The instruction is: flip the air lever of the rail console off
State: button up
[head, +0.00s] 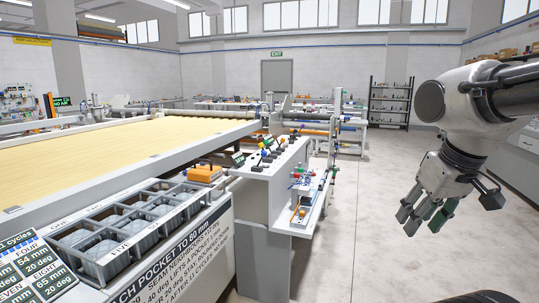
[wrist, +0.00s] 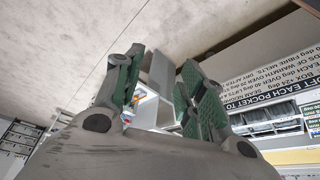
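A white console (head: 262,172) stands at the near end of the quilting frame, with several small levers and coloured knobs on its top. I cannot tell which of them is the air lever, or how it is set. My gripper (head: 428,218) hangs in free air to the right of the console, well apart from it. Its green-padded fingers are spread with nothing between them, as the wrist view (wrist: 160,95) also shows. In the wrist view, a white shelf with small coloured parts (wrist: 140,98) shows beyond the fingers, partly hidden by them.
A lower side shelf (head: 306,222) with small parts sticks out from the console. The long frame with yellow fabric (head: 120,150) fills the left. Grey bins (head: 105,265) stand at its near edge. The concrete floor (head: 370,230) between console and arm is clear.

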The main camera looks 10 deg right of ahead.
aim_at(264, 153)
jog(key=i+j+z, duration=0.1)
jog(key=i+j, duration=0.15)
jog(key=i, duration=0.15)
jog(key=i+j+z, duration=0.15)
jog(key=i+j, duration=0.15)
jog(key=i+j+z, duration=0.1)
jog(key=i+j, duration=0.15)
jog(key=j, duration=0.35)
